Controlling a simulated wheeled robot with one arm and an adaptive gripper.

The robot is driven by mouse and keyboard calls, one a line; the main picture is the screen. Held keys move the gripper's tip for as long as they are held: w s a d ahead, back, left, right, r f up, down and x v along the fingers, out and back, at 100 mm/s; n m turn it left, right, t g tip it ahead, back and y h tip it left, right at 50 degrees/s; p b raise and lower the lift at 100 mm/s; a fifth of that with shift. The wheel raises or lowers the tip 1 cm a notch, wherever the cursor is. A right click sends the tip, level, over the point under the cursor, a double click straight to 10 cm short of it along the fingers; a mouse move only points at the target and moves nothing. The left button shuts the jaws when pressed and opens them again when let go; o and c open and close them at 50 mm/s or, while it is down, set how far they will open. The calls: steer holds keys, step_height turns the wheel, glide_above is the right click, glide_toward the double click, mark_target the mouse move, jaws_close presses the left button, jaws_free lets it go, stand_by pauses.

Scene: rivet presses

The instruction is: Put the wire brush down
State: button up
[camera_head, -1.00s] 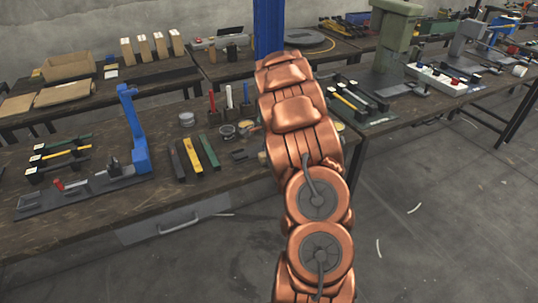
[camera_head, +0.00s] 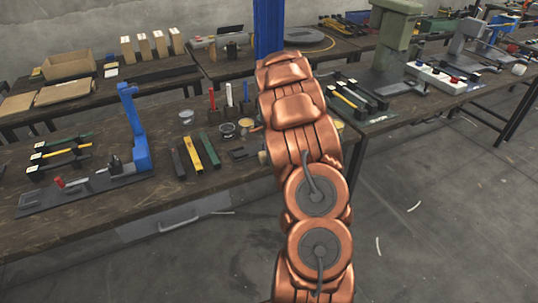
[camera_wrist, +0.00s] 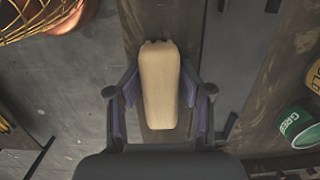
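A pale wooden block-shaped piece (camera_wrist: 160,85), which I take to be the wire brush, lies lengthwise between the fingers of my gripper (camera_wrist: 160,92) in the wrist view. The purple finger pads sit against its two long sides, so the gripper looks shut on it. In the head view my copper arm hides the gripper and the brush.
A yellow wire mesh (camera_wrist: 35,18) is at upper left. The near workbench (camera_head: 100,215) carries a blue press (camera_head: 137,130), coloured bars (camera_head: 202,149) and small tins (camera_head: 227,130). Bare bench top shows along its front.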

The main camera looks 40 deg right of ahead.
steer(key=o, duration=0.3)
steer(key=shift+a+f, duration=0.1)
steer(key=shift+f, duration=0.5)
steer(key=shift+r, duration=0.1)
steer(key=shift+r, duration=0.2)
steer(key=shift+r, duration=0.15)
steer(key=r, duration=0.4)
steer(key=d+r+b, duration=0.1)
steer(key=r, duration=0.6)
steer(key=shift+s+d+r, duration=0.1)
steer(key=shift+d+r, duration=0.2)
steer(key=shift+r, duration=0.05)
steer(key=shift+s+r, duration=0.1)
steer(key=shift+r, duration=0.5)
